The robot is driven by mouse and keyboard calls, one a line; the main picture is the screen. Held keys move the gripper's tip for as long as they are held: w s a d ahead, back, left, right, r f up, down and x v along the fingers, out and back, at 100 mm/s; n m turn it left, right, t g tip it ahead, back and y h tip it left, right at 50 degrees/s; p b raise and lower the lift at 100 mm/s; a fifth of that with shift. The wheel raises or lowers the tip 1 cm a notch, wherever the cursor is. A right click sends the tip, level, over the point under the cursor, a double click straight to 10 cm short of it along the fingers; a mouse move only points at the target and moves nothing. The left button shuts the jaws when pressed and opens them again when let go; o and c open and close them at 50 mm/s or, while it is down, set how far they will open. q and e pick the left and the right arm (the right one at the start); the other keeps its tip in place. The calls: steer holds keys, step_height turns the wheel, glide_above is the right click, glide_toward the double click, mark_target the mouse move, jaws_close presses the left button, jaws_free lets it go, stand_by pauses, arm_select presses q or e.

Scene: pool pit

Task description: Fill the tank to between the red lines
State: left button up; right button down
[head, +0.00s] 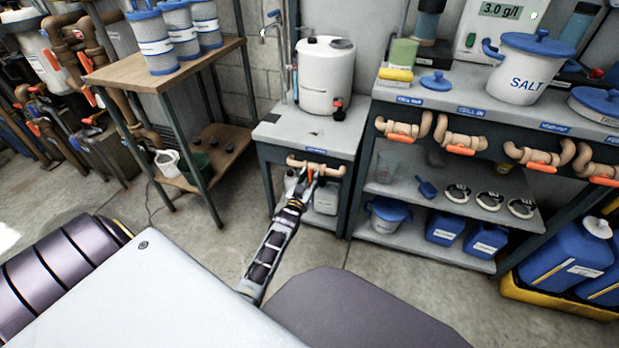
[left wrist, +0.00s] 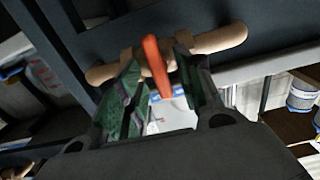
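The white tank (head: 326,75) stands on a grey stand (head: 318,135), with a dark tap and a red part low on its front. A thin upright tube (head: 295,80) is at its left; I cannot make out red lines or a water level. Below the stand's top is a tan pipe valve (head: 300,161) with an orange handle. My left gripper (head: 304,180) is at this valve. In the left wrist view (left wrist: 160,90) its fingers are apart, with the orange handle (left wrist: 154,68) between them and gaps showing beside it. My right gripper is not in view.
A tap (head: 272,25) is on the wall left of the tank. A wooden shelf (head: 160,65) with filter cartridges stands left. A grey bench (head: 440,95) with several orange-handled valves and a SALT bucket (head: 530,68) stands right. Open floor lies between.

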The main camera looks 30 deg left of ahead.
arm_select(q)
steer(key=v, duration=0.6)
steer(key=shift+s, duration=0.4)
steer(key=shift+d, duration=0.15)
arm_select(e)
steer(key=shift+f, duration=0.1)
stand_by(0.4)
